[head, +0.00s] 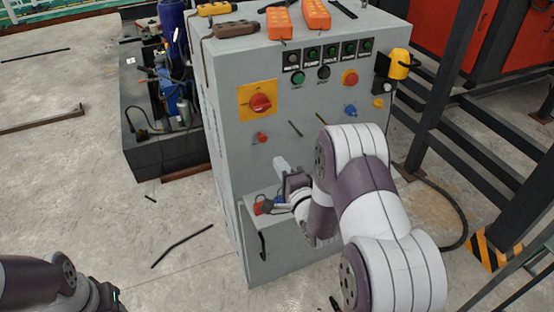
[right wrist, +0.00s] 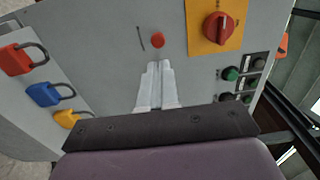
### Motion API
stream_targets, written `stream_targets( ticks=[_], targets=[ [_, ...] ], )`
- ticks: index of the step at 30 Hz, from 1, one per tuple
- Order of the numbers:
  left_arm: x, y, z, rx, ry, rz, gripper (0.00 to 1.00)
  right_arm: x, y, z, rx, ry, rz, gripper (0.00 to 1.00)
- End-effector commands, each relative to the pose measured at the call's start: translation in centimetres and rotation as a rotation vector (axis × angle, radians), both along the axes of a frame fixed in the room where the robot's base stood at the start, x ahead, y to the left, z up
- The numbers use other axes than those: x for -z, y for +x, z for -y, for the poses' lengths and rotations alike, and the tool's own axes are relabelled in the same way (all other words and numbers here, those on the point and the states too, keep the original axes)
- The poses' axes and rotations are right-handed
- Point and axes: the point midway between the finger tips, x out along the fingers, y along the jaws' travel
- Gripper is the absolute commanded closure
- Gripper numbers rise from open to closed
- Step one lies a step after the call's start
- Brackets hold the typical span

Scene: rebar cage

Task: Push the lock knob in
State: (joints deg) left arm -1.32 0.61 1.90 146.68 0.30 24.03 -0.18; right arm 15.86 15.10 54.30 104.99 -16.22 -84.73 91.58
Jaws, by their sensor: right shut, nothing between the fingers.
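The lock knob appears to be the small red knob (head: 262,138) on the grey cabinet's front, below the red rotary switch on its yellow plate. In the right wrist view the red knob (right wrist: 158,40) is just beyond my fingertips. My right gripper (head: 279,162) is shut and empty, its pale fingers close together below and right of the knob in the head view. In the right wrist view the right gripper (right wrist: 159,64) points at the knob; I cannot tell the exact gap. The knob's depth is unclear. Only my left arm shows at lower left; its gripper is not in view.
The grey cabinet (head: 225,165) carries the rotary switch (head: 260,103) and several buttons. Orange pendants (head: 316,14) lie on top. A dark steel frame (head: 447,85) stands at right.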

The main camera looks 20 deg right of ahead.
Motion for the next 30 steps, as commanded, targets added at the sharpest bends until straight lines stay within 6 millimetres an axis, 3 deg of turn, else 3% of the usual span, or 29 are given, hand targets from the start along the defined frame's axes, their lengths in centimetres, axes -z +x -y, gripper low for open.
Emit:
stream_targets(
  ticks=[3, 9, 28, 30],
  targets=[
    [0.4, 0.0, 0.0, 0.0, 0.0, 0.0, 0.57, 0.1, -2.3, 0.1, 0.002, 0.0, 0.0, 1.0],
    [0.5, 0.0, 0.0, 0.0, 0.0, 0.0, 0.57, 0.0, -4.9, 0.1, 0.001, 0.0, 0.001, 1.0],
    [0.6, 0.0, 0.0, 0.0, 0.0, 0.0, 0.57, 0.0, -5.4, 0.0, 0.001, -0.021, 0.0, 1.0],
    [0.6, 0.0, 0.0, 0.0, 0.0, 0.0, 0.57, 1.6, -5.5, 0.1, 0.0, -0.125, -0.073, 1.0]
  ],
)
